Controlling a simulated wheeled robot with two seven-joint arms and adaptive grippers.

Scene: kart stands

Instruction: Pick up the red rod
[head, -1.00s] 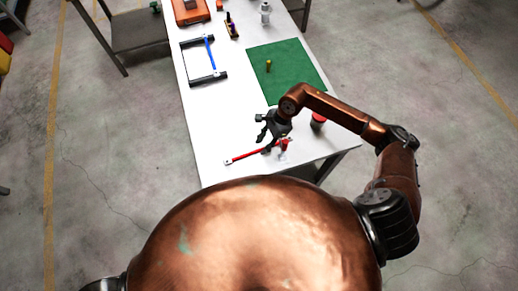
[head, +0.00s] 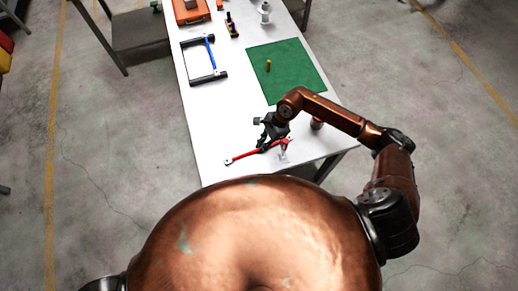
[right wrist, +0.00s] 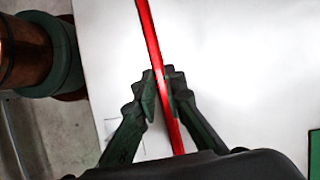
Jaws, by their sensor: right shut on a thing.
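The red rod (head: 245,155) lies slanted across the near end of the white table in the head view, its left end a pale tip. In the right wrist view the rod (right wrist: 152,45) runs from the top edge down between the fingers. My right gripper (head: 264,145) is shut on the rod near its middle; the fingers also show on both sides of it in the right wrist view (right wrist: 162,95). I cannot tell whether the rod is clear of the tabletop. My left gripper is not in view.
A small pale upright piece (head: 283,154) stands by the rod's right end. A red-topped cylinder (head: 317,124) is partly behind my arm. A black frame with a blue bar (head: 211,55) lies at the left.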

